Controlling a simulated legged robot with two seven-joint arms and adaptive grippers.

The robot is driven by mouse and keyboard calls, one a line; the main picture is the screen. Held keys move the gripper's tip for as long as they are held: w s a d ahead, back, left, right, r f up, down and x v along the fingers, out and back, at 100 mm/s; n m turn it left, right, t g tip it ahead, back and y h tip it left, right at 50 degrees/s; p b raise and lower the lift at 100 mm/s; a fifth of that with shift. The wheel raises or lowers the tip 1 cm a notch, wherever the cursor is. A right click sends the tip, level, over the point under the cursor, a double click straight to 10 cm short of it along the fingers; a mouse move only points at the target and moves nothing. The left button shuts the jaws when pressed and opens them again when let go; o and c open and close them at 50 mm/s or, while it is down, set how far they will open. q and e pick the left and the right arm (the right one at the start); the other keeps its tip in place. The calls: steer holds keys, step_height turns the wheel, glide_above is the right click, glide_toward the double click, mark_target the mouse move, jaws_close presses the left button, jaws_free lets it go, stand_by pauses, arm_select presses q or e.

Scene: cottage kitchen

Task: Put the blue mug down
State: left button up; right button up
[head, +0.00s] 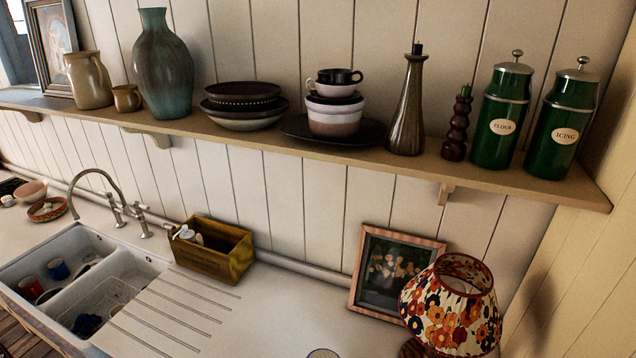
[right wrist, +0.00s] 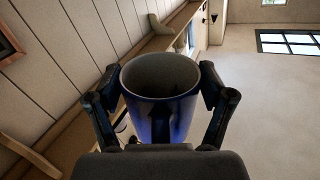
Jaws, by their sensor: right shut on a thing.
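The blue mug (right wrist: 178,114) is in my right gripper (right wrist: 160,88) in the right wrist view. The gripper's dark fingers are shut on it from both sides, and its open rim faces up in that picture. The inside looks dark, and I cannot see its contents or its base. Neither gripper shows in the head view. A rounded rim (head: 322,354) just enters at the bottom edge of the head view, too cut off to identify.
The white counter (head: 265,310) is clear between the wooden box (head: 213,250) and the floral lamp (head: 452,305). The double sink (head: 105,275) holds a small blue cup (head: 58,269) and a red one (head: 29,286). A crowded shelf (head: 330,150) overhangs the counter.

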steer(key=w+d+f+m+t+h+b, duration=0.1)
steer(key=w+d+f+m+h+b, duration=0.1)
steer(key=w+d+f+m+b, duration=0.2)
steer(key=w+d+f+m+t+h+b, duration=0.1)
steer(key=w+d+f+m+b, duration=0.3)
steer(key=d+f+m, duration=0.7)
steer(key=w+d+m, duration=0.2)
steer(key=d+m, duration=0.1)
steer(key=d, duration=0.1)
steer(key=shift+w+m+t+h+b, duration=0.3)
steer(key=shift+m+h, duration=0.1)
steer(key=shift+a, duration=0.1)
steer(key=shift+s, duration=0.1)
stand_by(0.4)
